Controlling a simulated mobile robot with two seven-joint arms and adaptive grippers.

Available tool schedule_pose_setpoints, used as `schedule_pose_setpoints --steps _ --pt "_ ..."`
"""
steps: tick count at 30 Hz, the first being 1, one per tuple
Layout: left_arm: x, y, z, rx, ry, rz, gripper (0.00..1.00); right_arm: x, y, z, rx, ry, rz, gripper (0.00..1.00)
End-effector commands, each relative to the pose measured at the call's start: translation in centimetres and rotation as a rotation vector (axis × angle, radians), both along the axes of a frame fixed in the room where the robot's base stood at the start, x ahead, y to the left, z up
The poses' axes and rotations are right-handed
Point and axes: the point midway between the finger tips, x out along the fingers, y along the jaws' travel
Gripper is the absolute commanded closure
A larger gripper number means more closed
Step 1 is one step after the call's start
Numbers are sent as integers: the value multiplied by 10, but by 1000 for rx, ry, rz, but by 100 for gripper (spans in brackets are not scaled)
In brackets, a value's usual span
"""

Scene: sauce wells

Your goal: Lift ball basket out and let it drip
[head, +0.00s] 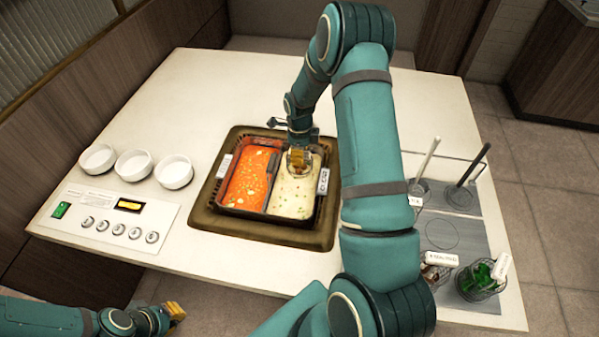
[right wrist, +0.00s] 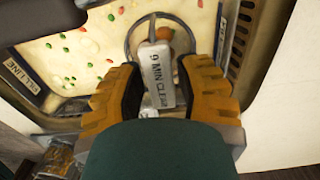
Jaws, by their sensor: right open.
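A divided pot holds red broth (head: 247,180) on the left and pale broth (head: 293,200) on the right. A basket with a round wire rim (right wrist: 130,35) sits in the pale broth, and an orange ball (right wrist: 164,33) shows inside it. A grey tag reading "9 MIN CLEAR" (right wrist: 159,66) stands at the basket. My right gripper (head: 299,160) is over the pale broth; in the right wrist view its open fingers (right wrist: 160,88) are on either side of the tag, with gaps visible. My left gripper (head: 174,312) is low at the left, off the counter; its opening is unclear.
Three white bowls (head: 134,164) stand left of the pot, behind a control panel (head: 112,215). At the right are two upright-handled tools (head: 424,160) and two tagged wire baskets, one with green contents (head: 480,277). The counter (head: 225,85) behind the pot is clear.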

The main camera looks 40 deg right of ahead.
Motion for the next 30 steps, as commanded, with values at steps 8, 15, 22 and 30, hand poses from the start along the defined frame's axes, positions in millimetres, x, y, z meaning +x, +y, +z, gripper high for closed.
schedule_pose_setpoints --steps 8,15,22,30 --pt "0 0 0 0 0 0 100 0 0 0 0 0 0 100" --pt "0 0 0 0 0 0 100 0 0 0 0 0 0 100" --pt "1 0 4 0 -2 2 100 1 0 22 0 -3 -1 100" --pt "4 1 13 2 -9 7 100 1 0 74 -2 -4 0 100"
